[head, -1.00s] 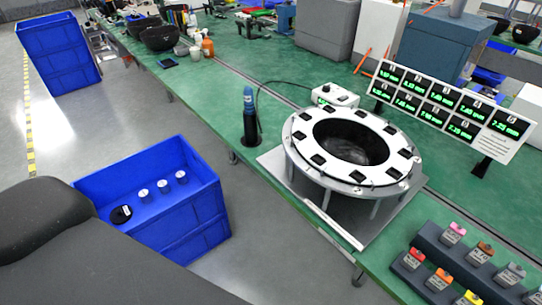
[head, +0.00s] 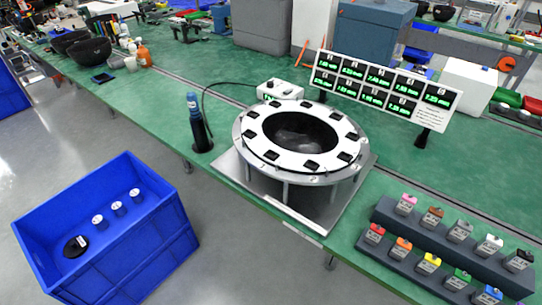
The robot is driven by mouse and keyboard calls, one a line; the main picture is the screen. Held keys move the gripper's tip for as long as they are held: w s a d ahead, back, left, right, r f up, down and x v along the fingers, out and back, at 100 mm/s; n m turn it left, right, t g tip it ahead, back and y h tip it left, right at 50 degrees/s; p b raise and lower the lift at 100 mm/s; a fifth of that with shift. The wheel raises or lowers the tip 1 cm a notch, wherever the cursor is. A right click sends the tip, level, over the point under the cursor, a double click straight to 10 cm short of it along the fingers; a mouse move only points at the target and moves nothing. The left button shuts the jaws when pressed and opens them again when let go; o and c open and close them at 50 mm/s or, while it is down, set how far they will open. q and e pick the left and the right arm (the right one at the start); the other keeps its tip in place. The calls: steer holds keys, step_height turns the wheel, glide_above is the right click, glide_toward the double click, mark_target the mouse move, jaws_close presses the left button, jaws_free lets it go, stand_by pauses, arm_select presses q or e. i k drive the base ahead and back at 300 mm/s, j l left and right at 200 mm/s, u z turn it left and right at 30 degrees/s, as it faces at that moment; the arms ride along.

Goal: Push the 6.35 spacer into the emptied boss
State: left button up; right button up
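A white ring fixture (head: 262,125) stands on legs on a metal plate on the green bench. Several dark square bosses (head: 310,164) sit around its top, around a dark central bowl. I cannot tell which boss is empty. A stepped dark rack (head: 384,211) at the lower right carries several grey blocks with coloured tops in two rows: pink (head: 406,203), brown, grey, white and black behind, and red (head: 373,234), orange, yellow, green and blue in front. Their labels are too small to read, so I cannot tell which is the 6.35 spacer. Neither gripper is in view.
A display board (head: 380,88) with green readings stands behind the ring. A blue-topped tool (head: 197,118) stands upright in a dark holder left of it, near a white box (head: 280,90). A blue crate (head: 150,255) on the floor holds several small cylinders and a black disc.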

mark_target(427, 262)
steer(key=z, duration=1.5)
